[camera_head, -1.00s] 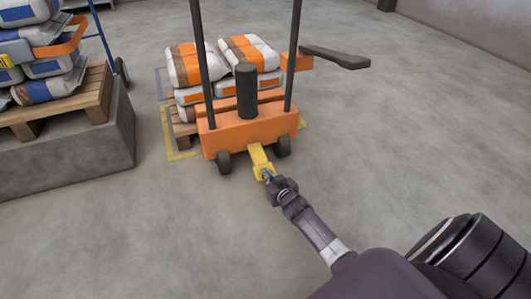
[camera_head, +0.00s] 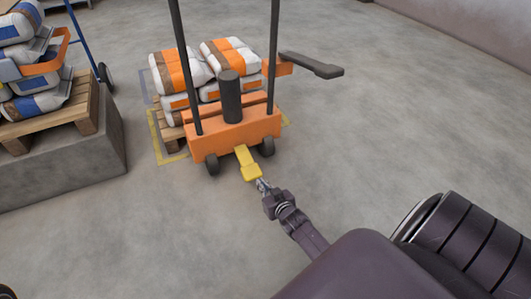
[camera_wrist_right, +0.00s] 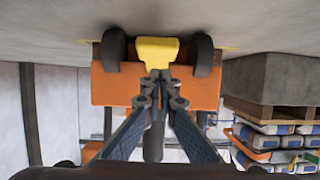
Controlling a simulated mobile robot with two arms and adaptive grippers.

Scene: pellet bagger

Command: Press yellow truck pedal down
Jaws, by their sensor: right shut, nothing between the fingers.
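The orange pallet truck (camera_head: 225,136) stands in the middle of the head view, with two black wheels at its near side. Its yellow pedal (camera_head: 247,164) sticks out toward me between the wheels. The pedal also shows at the top middle of the right wrist view (camera_wrist_right: 157,50), which is upside down. My right gripper (camera_head: 262,185) is shut and empty, its fingertips at the pedal's near end. In the right wrist view its fingertips (camera_wrist_right: 160,75) line up with the pedal; whether they touch it I cannot tell. My left gripper is not in view.
White and orange sacks (camera_head: 228,54) lie on a wooden pallet (camera_head: 170,134) behind the truck. The truck's dark lever (camera_head: 312,64) sticks out right. A concrete block (camera_head: 70,160) with a loaded pallet stands left. The grey floor around the truck is mostly clear.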

